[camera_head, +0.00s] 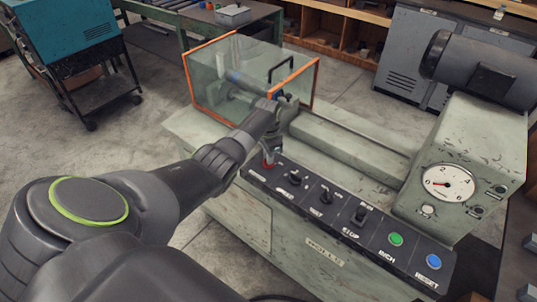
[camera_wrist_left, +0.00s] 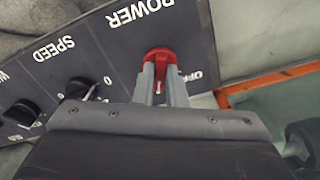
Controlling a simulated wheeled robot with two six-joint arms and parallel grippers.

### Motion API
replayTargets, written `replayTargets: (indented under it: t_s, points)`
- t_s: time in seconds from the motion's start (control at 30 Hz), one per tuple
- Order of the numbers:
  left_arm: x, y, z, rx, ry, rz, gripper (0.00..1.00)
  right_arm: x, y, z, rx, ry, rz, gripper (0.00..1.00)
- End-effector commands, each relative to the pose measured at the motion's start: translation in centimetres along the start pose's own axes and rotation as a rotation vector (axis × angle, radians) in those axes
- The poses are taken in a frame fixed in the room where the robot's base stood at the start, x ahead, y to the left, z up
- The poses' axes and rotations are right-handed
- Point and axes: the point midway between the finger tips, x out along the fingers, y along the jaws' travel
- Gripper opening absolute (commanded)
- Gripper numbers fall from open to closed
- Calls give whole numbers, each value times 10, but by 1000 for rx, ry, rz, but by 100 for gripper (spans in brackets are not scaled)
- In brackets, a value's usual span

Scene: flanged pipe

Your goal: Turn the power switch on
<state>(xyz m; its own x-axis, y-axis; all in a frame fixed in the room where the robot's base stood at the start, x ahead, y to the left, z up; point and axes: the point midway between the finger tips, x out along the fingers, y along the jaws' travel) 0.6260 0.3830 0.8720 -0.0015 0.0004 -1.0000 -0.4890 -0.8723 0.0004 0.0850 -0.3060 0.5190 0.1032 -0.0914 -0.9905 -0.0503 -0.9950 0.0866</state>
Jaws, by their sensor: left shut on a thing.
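The power switch is a red rotary knob (camera_wrist_left: 161,62) on a dark panel marked POWER and OFF in the left wrist view. It also shows in the head view (camera_head: 269,159) at the left end of the control panel (camera_head: 325,205). My left gripper (camera_wrist_left: 161,85) has its two grey fingers shut on the red knob, one on each side. In the head view my left arm reaches across to the panel, and the gripper's fingertips are mostly hidden by the wrist. My right gripper is not in view.
Black knobs labelled SPEED (camera_wrist_left: 80,87) and others sit along the panel, with a green button (camera_head: 396,239) and a blue button (camera_head: 433,261) at its right end. A clear guard with orange edges (camera_head: 316,82) stands behind my wrist. A gauge (camera_head: 447,183) is at right.

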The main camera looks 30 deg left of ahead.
Motion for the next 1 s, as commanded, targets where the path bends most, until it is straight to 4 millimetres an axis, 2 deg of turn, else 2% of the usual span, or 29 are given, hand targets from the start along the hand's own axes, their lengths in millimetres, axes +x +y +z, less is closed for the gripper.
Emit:
replayTargets:
  t_s: [0.4, 1.0]
  points:
    - [-2, -1, -2, 282, 4, -4, 0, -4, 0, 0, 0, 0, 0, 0]
    - [-2, -1, -2, 371, 5, -5, 0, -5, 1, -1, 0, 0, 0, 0]
